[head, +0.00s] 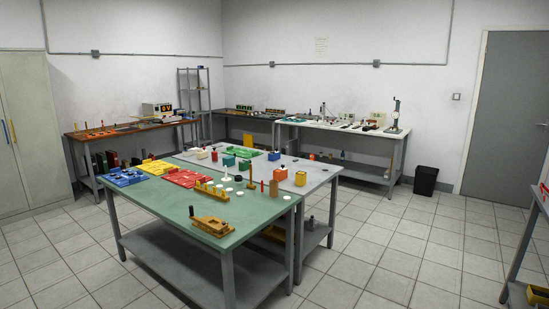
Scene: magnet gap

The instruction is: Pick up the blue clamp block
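I cannot pick out the blue clamp block with certainty; things on the tables are small at this distance. A blue tray or board (124,177) with small parts lies at the left end of the green-topped table (165,202). Neither of my grippers is in view.
A wooden clamp-like tool (211,226) and a yellow stepped block (212,191) lie on the green top. An orange block (301,178) stands on the grey top. A black bin (425,181) stands near the door.

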